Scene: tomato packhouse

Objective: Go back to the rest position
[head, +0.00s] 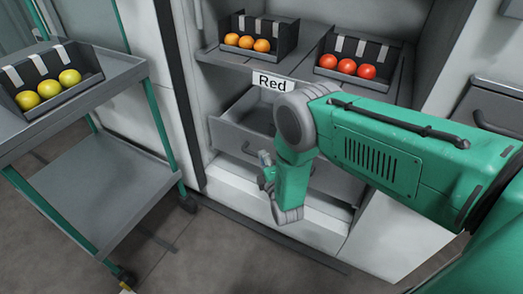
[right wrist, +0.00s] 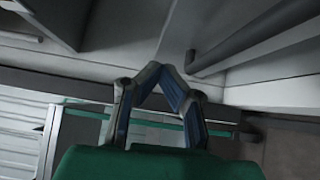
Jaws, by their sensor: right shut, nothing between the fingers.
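My right arm comes in from the right in the head view and bends down in front of the cabinet. My right gripper (head: 265,165) hangs in front of the grey drawer (head: 228,134), apart from its handle as far as I can tell. In the right wrist view its fingertips (right wrist: 158,70) meet, with nothing between them. The drawer stands pulled open below the "Red" label (head: 272,82), and the part of its inside that shows is empty. My arm hides its right side. My left gripper is not in view.
A crate of orange tomatoes (head: 281,32) and a crate of red tomatoes (head: 390,50) stand on the cabinet shelf. A wheeled cart (head: 120,72) at left carries a crate of yellow tomatoes (head: 22,105). Floor (head: 165,255) is clear between cart and cabinet.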

